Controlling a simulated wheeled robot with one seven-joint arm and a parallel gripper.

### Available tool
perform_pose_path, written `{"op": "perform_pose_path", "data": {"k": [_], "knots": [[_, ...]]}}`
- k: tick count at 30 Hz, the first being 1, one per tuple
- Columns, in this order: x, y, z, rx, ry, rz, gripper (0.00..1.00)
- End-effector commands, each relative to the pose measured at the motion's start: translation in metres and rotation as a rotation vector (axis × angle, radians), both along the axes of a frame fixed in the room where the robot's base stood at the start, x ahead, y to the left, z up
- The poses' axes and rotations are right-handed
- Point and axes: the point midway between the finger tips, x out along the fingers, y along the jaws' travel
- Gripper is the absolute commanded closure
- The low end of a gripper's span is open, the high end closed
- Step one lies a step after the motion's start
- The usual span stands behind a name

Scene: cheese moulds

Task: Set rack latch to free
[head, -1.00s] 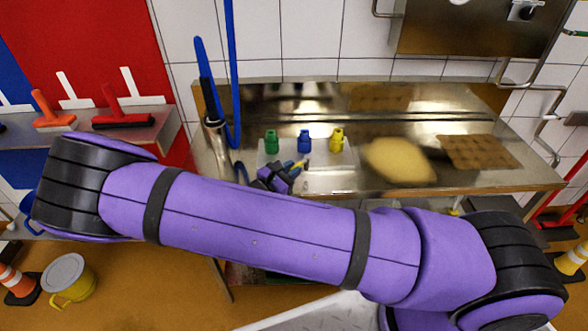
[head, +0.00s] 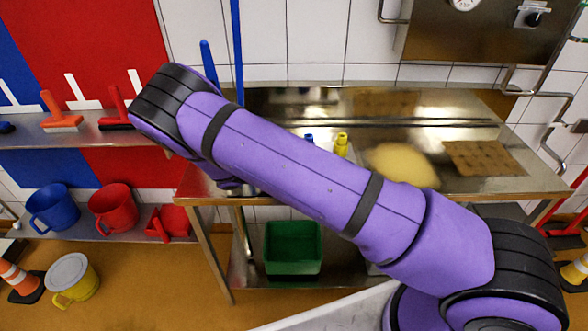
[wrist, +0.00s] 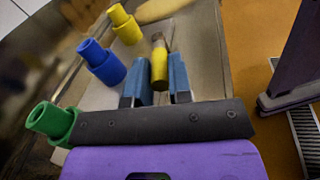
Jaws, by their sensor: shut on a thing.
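In the wrist view my gripper (wrist: 160,84) has its two blue fingers on either side of a yellow handle (wrist: 159,66). It is shut on this handle, which has a metal part at its far end. The handle may be the rack latch, but I cannot read its setting. In the head view my purple arm hides the gripper and the handle.
Green (wrist: 50,122), blue (wrist: 101,62) and yellow (wrist: 125,25) pieces stand left of my fingers. On the steel table (head: 470,185) lie a pale yellow round (head: 402,165) and a brown mat (head: 484,158). A green crate (head: 292,248) is below.

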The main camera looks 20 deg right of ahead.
Motion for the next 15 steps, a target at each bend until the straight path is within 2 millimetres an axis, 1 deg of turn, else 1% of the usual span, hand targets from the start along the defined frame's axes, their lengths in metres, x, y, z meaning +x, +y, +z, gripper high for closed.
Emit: {"op": "perform_pose_path", "data": {"k": [1,9,15], "knots": [[-0.0002,-0.0078,-0.0014,-0.006,0.004,-0.05,1.0],[0.0067,-0.0101,-0.0016,-0.007,0.007,-0.177,1.0],[0.0093,-0.0103,-0.0016,-0.008,0.006,-0.214,1.0]]}}
